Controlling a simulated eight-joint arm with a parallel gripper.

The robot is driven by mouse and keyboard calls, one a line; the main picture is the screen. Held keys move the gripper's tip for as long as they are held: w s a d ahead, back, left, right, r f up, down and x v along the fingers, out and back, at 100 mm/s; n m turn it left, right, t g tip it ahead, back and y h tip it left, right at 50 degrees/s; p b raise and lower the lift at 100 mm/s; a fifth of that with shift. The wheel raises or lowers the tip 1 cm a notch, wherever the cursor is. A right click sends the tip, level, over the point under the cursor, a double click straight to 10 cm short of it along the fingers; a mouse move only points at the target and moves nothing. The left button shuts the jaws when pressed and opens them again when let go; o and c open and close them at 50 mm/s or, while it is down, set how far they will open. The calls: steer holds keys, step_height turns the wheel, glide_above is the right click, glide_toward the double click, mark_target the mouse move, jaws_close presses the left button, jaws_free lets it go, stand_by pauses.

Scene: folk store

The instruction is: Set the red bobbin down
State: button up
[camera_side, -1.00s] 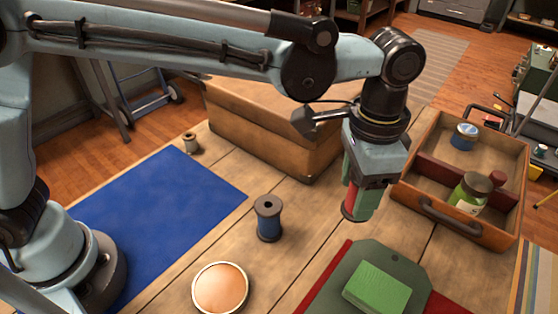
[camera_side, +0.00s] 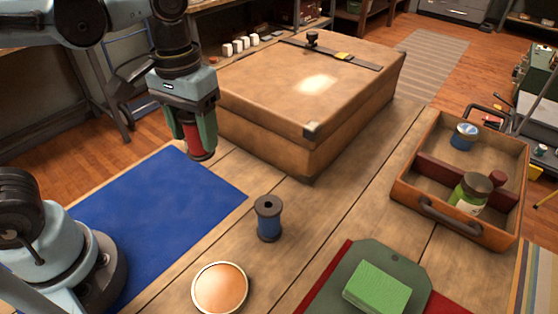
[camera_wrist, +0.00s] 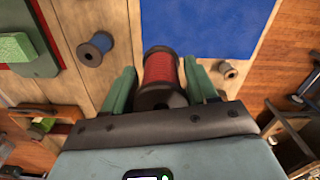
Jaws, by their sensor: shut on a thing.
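My gripper (camera_side: 197,140) is shut on the red bobbin (camera_side: 193,141), one green finger on each side of it. In the wrist view the red bobbin (camera_wrist: 161,70) shows between the fingers, with dark flanges at its ends. In the side view it hangs upright near the far right corner of the blue mat (camera_side: 150,220), seemingly above the table. Its lower flange shows below the fingers. How high it is above the surface is hard to tell. The blue mat (camera_wrist: 215,30) lies beyond the bobbin in the wrist view.
A blue bobbin (camera_side: 268,220) stands on the wooden table right of the mat. A small bobbin (camera_wrist: 228,69) is near the mat. A large brown case (camera_side: 300,100) stands beside my gripper. A round copper-coloured disc (camera_side: 220,288), a green block (camera_side: 377,288) and a divided wooden tray (camera_side: 425,205) are farther off.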

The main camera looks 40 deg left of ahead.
steer(key=s+a+f+n, duration=0.3)
steer(key=s+a+n, duration=0.1)
steer(key=s+a, duration=0.2)
steer(key=shift+a+f, duration=5.5)
steer(key=shift+f, duration=0.1)
steer(key=o, duration=1)
steer(key=shift+o, duration=0.2)
